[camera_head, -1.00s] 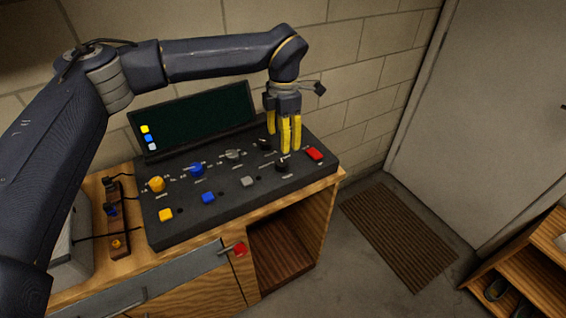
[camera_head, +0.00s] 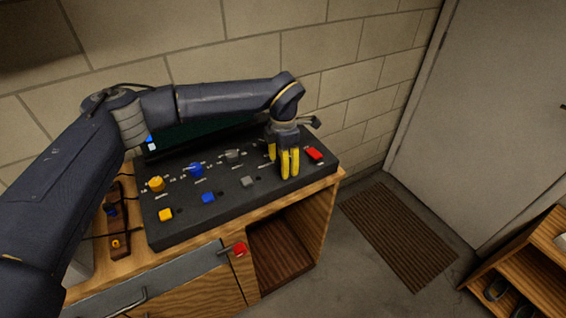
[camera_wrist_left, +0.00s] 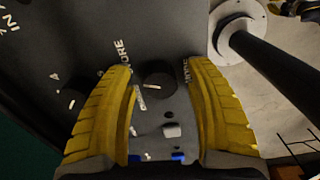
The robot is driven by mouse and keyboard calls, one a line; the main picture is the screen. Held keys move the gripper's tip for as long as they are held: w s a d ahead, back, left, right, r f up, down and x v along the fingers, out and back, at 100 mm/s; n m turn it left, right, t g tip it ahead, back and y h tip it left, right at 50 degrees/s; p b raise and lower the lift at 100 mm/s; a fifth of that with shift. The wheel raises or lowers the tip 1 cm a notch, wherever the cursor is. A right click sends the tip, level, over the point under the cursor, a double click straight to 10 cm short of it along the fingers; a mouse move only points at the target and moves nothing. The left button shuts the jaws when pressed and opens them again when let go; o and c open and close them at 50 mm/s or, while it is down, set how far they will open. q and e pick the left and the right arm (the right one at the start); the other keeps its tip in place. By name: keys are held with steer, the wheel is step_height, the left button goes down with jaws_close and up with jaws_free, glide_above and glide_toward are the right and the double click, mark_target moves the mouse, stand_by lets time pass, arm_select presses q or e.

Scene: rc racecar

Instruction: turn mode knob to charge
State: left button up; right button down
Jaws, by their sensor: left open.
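The black mode knob (camera_wrist_left: 158,84) shows in the left wrist view with a pale pointer mark on top and white lettering around it on the dark panel. My left gripper (camera_wrist_left: 163,72) is open, with one yellow finger on each side of the knob and visible space between each finger and it. In the head view my left gripper (camera_head: 290,174) points down at the right part of the control panel (camera_head: 225,210) and hides the knob. I cannot tell how deep the fingertips reach around it.
The panel also carries a yellow knob (camera_head: 156,184), a blue knob (camera_head: 195,169), a grey knob (camera_head: 232,155), a red switch (camera_head: 314,154) and small coloured buttons. It stands on a wooden cabinet (camera_head: 328,205) against a block wall (camera_head: 350,60).

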arm_select(q)
steer(key=shift+o, duration=0.2)
jaws_close()
stand_by(0.5)
steer(key=n, duration=0.3)
steer(key=shift+n, duration=0.3)
steer(key=shift+w+r+n, duration=0.1)
steer(key=shift+n, duration=2)
steer(key=shift+c, duration=0.2)
jaws_free()
